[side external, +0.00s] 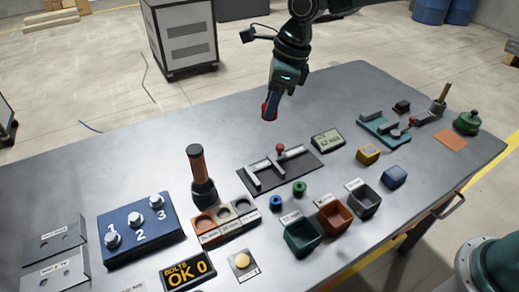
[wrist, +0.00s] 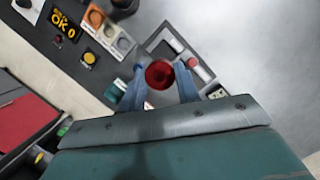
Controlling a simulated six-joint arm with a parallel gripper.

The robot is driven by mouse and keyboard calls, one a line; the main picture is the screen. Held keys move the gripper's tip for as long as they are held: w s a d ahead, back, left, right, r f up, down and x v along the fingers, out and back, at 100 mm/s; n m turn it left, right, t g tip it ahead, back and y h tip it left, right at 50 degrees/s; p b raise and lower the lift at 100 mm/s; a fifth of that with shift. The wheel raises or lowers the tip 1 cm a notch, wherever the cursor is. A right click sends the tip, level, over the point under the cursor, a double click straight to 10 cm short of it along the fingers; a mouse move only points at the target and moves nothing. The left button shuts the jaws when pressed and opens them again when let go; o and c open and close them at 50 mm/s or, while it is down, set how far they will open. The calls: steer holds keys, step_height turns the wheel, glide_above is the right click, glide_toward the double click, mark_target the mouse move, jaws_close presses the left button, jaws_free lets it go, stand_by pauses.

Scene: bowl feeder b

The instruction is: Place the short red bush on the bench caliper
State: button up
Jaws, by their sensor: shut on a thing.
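My gripper (side external: 271,102) is shut on the short red bush (side external: 268,113) and holds it in the air above the table. In the wrist view the red bush (wrist: 160,75) sits between the two blue fingers, its round opening facing the camera. The bench caliper appears to be the dark plate (side external: 295,177) with grey jaws and a red knob, lying mid-table below and in front of the bush. It shows partly behind the fingers in the wrist view (wrist: 178,43). A small display box (side external: 326,140) stands beside it.
A blue bush (side external: 275,202) and a green bush (side external: 299,188) stand in front of the caliper. Teal, orange and grey bins (side external: 303,238) lie nearer. The table's back left is clear.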

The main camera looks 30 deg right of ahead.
mark_target(264, 178)
steer(key=shift+a+f, duration=0.1)
steer(key=shift+a, duration=0.05)
step_height(264, 178, down, 20)
steer(key=shift+r, duration=0.1)
stand_by(1.1)
steer(key=o, duration=0.7)
steer(key=shift+w, duration=0.1)
steer(key=v, duration=1.2)
stand_by(0.5)
